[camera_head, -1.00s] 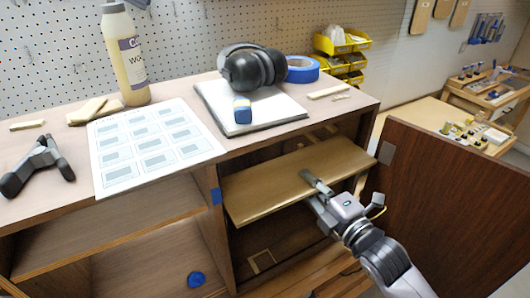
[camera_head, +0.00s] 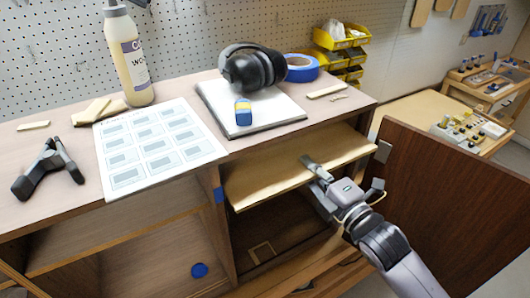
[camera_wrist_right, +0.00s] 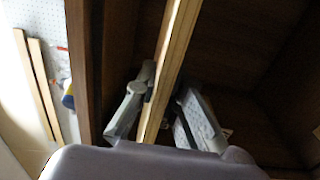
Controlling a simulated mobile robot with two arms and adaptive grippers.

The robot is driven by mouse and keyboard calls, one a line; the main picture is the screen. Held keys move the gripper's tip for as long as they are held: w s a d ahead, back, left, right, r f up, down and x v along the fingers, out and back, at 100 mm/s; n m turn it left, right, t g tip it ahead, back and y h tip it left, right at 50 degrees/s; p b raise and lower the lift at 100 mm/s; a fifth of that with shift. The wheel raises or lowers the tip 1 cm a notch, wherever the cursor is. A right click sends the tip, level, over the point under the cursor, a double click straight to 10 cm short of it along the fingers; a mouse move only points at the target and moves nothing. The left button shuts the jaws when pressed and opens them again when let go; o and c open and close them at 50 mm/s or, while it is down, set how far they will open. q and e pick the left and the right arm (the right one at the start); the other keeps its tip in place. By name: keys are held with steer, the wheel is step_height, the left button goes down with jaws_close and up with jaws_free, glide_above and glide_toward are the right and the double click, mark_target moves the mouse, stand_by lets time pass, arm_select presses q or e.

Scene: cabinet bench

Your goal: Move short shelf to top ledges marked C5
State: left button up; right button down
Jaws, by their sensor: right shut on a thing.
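The short shelf (camera_head: 285,172) is a light wooden board inside the right compartment of the cabinet, near its top and tilted a little. My right gripper (camera_head: 316,172) is shut on the shelf's front edge near its middle. In the right wrist view the shelf (camera_wrist_right: 176,60) shows edge-on between the two fingers of the right gripper (camera_wrist_right: 165,115). The ledges and any C5 mark cannot be made out. My left gripper is not in view.
The cabinet top holds a printed sheet (camera_head: 158,148), a glue bottle (camera_head: 130,60), a clamp (camera_head: 48,168), ear muffs (camera_head: 252,68) and blue tape (camera_head: 301,67). The open door (camera_head: 450,200) stands right of my arm. Below the shelf, the compartment is mostly clear.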

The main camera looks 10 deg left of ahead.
mark_target(285, 142)
steer(key=shift+w+a+r, duration=0.1)
steer(key=shift+w, duration=0.05)
steer(key=shift+b+x, duration=0.3)
steer(key=shift+x, duration=2.55)
steer(key=b+x, duration=0.2)
steer(key=x, duration=0.5)
steer(key=shift+f, duration=0.4)
steer(key=shift+f+b, duration=0.75)
steer(key=shift+f, duration=0.1)
stand_by(0.6)
steer(key=c, duration=1.6)
jaws_free()
